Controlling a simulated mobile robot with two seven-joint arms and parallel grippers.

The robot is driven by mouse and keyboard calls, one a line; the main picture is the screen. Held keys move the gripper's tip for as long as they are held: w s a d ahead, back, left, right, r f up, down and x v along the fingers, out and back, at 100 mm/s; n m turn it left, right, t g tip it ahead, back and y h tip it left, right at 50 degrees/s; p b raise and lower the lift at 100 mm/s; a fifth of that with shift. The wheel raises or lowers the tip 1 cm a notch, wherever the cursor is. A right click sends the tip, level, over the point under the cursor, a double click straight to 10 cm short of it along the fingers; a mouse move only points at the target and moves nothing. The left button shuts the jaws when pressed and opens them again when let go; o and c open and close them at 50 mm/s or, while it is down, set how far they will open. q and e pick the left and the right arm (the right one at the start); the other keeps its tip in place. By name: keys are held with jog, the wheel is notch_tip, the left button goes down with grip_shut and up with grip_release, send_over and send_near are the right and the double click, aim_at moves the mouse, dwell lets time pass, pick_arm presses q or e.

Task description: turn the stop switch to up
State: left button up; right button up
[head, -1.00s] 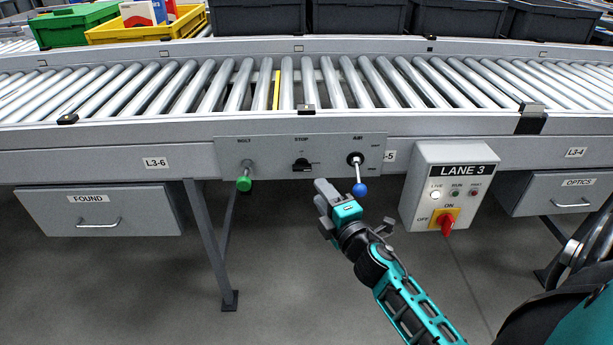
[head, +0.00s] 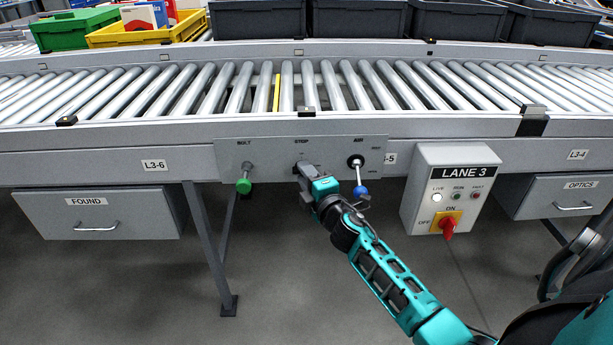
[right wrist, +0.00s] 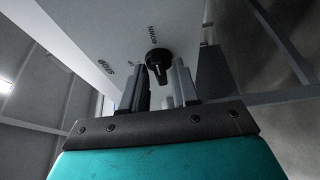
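The stop switch is a small black knob on the grey panel (head: 270,158) under the STOP label. In the head view my right gripper (head: 303,168) covers most of it. The right wrist view shows the knob (right wrist: 157,60) close ahead, between the tips of my two spread fingers. My right gripper (right wrist: 160,78) is open, with a finger on either side of the knob. I cannot tell whether either finger touches it. My left gripper is not in view.
A green-knobbed bolt (head: 243,185) hangs left of the switch. A blue-balled air lever (head: 360,190) is close to the right of my gripper. The LANE 3 box (head: 418,195) with a red switch (head: 447,228) stands further right. Conveyor rollers (head: 210,95) run above.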

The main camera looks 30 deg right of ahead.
grip_shut()
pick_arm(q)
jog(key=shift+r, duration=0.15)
pick_arm(e)
jog(key=shift+r, duration=0.1)
